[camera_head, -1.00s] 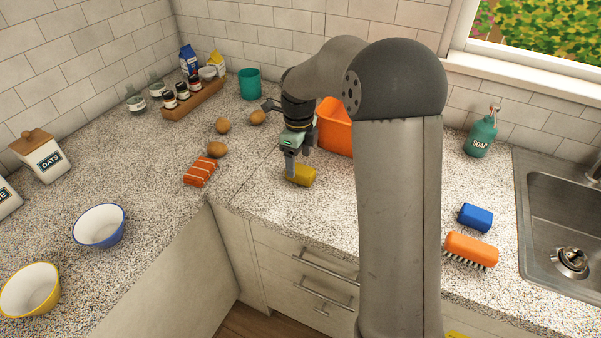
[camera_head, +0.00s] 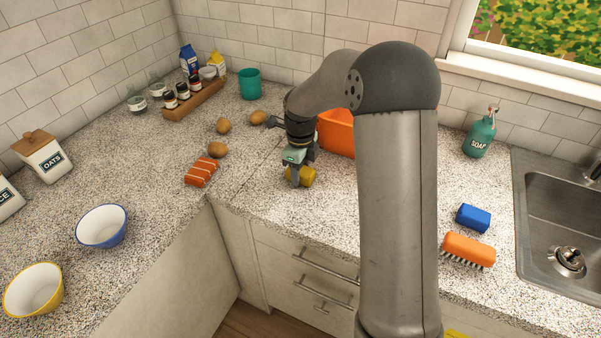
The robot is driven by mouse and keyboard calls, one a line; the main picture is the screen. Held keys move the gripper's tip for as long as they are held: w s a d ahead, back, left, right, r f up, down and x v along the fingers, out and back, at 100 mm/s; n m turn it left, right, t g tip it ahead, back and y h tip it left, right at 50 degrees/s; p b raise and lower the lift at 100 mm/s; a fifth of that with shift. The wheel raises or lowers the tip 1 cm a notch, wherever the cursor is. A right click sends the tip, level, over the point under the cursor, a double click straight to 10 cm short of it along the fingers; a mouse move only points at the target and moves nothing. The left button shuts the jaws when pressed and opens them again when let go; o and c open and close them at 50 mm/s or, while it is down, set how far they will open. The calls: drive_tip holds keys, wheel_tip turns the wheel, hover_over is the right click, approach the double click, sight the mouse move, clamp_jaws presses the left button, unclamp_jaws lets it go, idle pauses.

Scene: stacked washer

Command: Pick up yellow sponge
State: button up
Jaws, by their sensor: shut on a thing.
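The yellow sponge (camera_head: 309,177) is at the counter's front edge, left of my arm, just in front of the orange container. My gripper (camera_head: 298,178) points down and is shut on the sponge. The gripper hides part of the sponge's left side. I cannot tell whether the sponge still touches the counter.
An orange container (camera_head: 336,136) stands behind the gripper, partly hidden by my arm. A blue sponge (camera_head: 473,218), an orange brush (camera_head: 468,249) and the sink (camera_head: 550,220) are at the right.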

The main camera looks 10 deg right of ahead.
sight(301, 171)
drive_tip(key=shift+r, duration=0.1)
drive_tip(key=shift+r, duration=0.15)
drive_tip(key=r, duration=0.3)
drive_tip(key=shift+s+r+b, duration=0.15)
drive_tip(key=shift+s+b, duration=0.15)
drive_tip(key=shift+b, duration=0.1)
drive_tip(key=s+r+b, duration=0.3)
drive_tip(key=s+r, duration=0.6)
drive_tip(key=s, duration=0.4)
drive_tip(key=shift+s, duration=0.25)
drive_tip(key=shift+r, duration=0.1)
